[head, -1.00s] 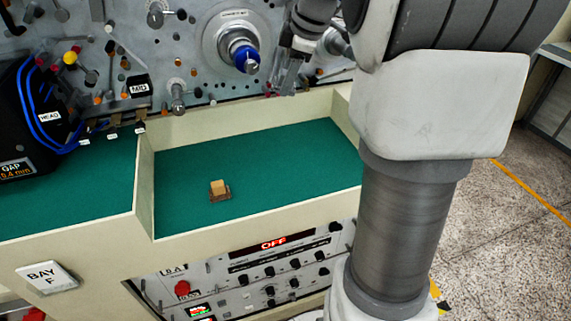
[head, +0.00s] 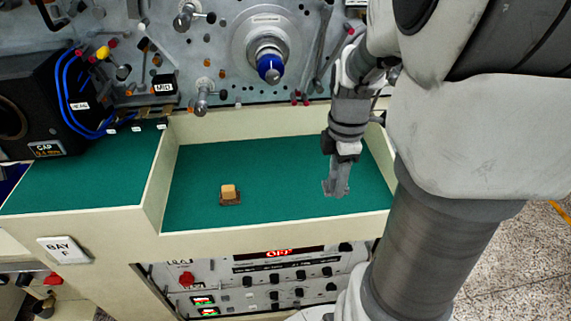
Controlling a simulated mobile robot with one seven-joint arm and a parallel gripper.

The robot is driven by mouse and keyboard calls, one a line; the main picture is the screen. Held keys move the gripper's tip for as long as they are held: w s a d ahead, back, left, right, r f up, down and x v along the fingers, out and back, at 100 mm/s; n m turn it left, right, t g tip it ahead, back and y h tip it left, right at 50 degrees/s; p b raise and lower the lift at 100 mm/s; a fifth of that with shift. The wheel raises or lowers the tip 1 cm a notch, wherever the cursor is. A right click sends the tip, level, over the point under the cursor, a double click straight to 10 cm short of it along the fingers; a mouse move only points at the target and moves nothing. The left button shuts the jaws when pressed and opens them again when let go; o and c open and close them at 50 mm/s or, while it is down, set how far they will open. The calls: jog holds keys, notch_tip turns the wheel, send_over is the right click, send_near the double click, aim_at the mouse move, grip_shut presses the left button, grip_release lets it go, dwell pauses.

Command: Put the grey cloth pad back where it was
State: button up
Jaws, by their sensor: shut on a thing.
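My gripper (head: 336,187) hangs down over the right part of the green-lined bay (head: 280,160) in the head view. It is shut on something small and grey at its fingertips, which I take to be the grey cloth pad. The pad's outline blends with the grey fingers, so its shape is not clear. I cannot tell whether it touches the green surface. No other grey pad shows in the bay.
A tan block on a brown base (head: 229,193) sits left of my gripper in the bay. Cream walls (head: 270,226) edge the bay. Behind stands a panel with a blue-capped spindle (head: 270,68) and several knobs and rods. A black box (head: 45,105) with blue cables stands left.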

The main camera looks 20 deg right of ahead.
jog(key=shift+w+f, duration=0.1)
jog(key=shift+f, duration=0.15)
send_over(301, 191)
notch_tip(301, 191, down, 7)
jog(key=shift+r, duration=0.15)
jog(key=shift+f, duration=1.95)
jog(key=shift+f, duration=0.15)
jog(key=o, duration=1.2)
